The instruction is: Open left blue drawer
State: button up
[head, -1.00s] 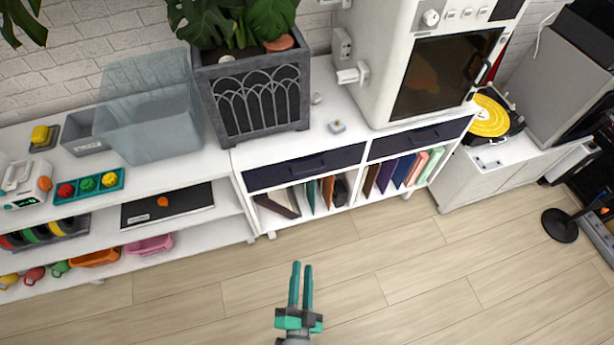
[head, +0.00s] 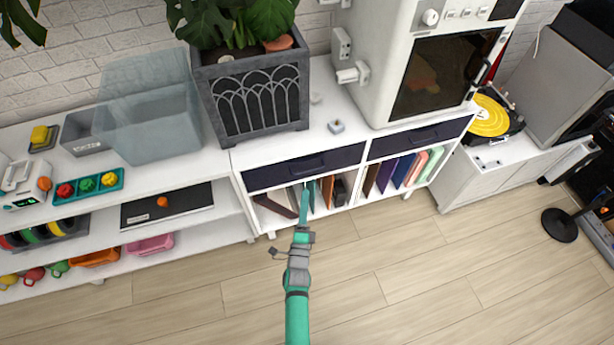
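The left blue drawer (head: 270,177) is a dark navy front in the white cabinet, below the planter. It looks closed, and its dark handle (head: 307,165) is near the middle of the front. My gripper (head: 305,198) is in front of the open shelf just below this drawer, its teal fingers pointing toward the cabinet. The fingers overlap in this view, so I cannot tell their gap or whether they touch anything. The right navy drawer (head: 437,134) beside it also looks closed.
Books (head: 385,175) stand in the compartments under the drawers. A dark planter (head: 255,95) and a white oven-like machine (head: 400,60) stand on top. A white shelf unit (head: 235,228) adjoins on the left. The wooden floor (head: 400,270) in front is clear.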

jog(key=x, duration=0.9)
grip_shut()
dwell(1.3)
